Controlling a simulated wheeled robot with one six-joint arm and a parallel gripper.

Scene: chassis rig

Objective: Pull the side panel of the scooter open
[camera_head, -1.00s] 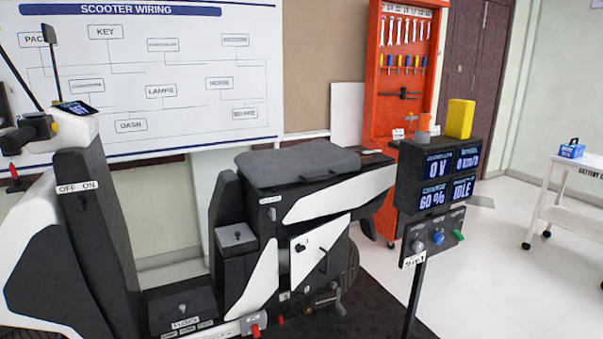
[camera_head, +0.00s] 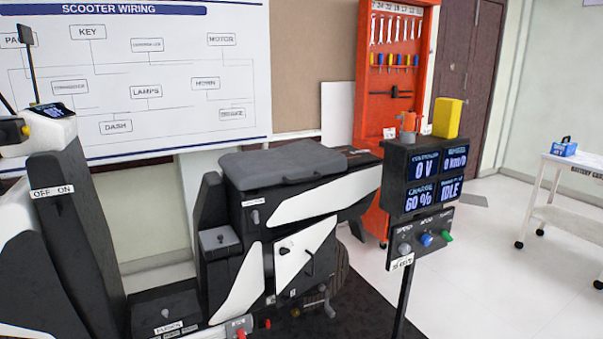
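The scooter (camera_head: 222,188) stands side-on at the left and middle, with a dark seat (camera_head: 288,166) on top. Its white side panel (camera_head: 304,252) is a tilted four-sided plate below the seat, with a small dark handle on its face. The panel looks closed or nearly so; I cannot tell whether there is a gap at its edge. A dark round wheel part shows behind it. My gripper is not in view.
A display stand (camera_head: 428,180) on a thin post, with knobs below its screens, stands just right of the scooter. An orange tool rack (camera_head: 392,85) is behind it. A white cart (camera_head: 575,180) is at the far right. Pale floor between stand and cart is clear.

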